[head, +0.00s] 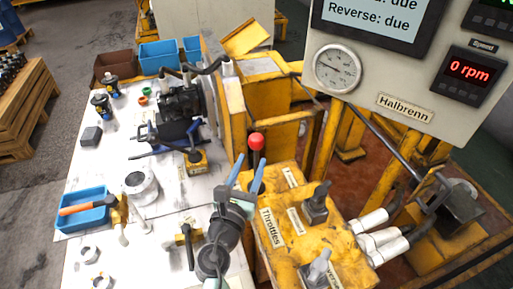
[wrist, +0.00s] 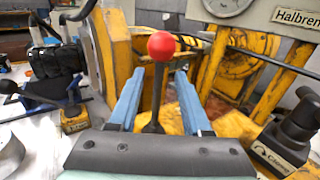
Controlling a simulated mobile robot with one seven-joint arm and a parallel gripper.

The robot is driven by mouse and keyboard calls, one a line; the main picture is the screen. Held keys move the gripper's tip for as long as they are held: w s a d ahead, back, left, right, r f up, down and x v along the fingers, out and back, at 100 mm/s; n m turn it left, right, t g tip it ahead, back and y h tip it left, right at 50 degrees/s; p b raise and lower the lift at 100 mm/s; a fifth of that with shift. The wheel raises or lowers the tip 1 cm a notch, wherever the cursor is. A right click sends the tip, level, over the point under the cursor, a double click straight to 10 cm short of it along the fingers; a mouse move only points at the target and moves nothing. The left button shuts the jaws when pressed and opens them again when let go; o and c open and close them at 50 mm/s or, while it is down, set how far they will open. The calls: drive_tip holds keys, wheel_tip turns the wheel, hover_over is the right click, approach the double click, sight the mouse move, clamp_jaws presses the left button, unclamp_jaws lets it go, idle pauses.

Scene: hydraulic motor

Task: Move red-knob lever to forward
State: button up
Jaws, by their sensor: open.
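My gripper (head: 246,174) has two blue fingers, open and apart. In the wrist view the gripper (wrist: 156,100) points at the lever, one finger on each side of the shaft, with the knob above the fingertips. Whether either finger touches the shaft cannot be told. The yellow control box (head: 277,257) carries a "Throttles" label.
A panel with a gauge (head: 337,69) and a display reading 0 rpm (head: 469,68) rises behind. A white bench (head: 95,180) with a motor, blue tray (head: 84,209) and tools lies left.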

sight(256, 152)
drive_tip(key=shift+x, duration=2.65)
drive_tip(key=shift+c, duration=0.2)
clamp_jaws()
